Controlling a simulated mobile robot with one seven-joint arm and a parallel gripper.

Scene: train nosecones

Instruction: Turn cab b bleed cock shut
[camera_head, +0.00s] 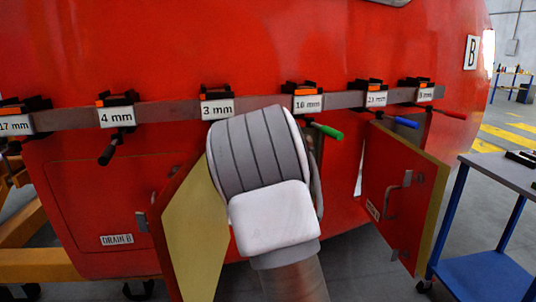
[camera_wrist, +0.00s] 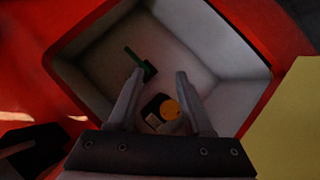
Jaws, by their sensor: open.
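The wrist view looks into a pale, box-shaped recess (camera_wrist: 215,50) with a red rim. On its back wall is a green lever (camera_wrist: 134,57) on a small dark pivot, slanting from upper left to lower right. Below it is a round orange part (camera_wrist: 170,110) beside a dark block with a pale label. I cannot tell which fitting is the bleed cock. My gripper (camera_wrist: 160,76) is open and points into the recess. The lever's pivot appears by the left fingertip, and the orange part appears between the fingers; contact cannot be told. In the head view my arm hides the gripper and recess.
The red nosecone (camera_head: 300,50) bears a B plate (camera_head: 471,52). Open hatch doors flank my arm: left (camera_head: 195,240), right (camera_head: 400,195). A rail (camera_head: 260,103) with labelled holders and coloured handles crosses above. A closed DRAIN B hatch (camera_head: 100,200) is left; a blue-legged table (camera_head: 510,180) is right.

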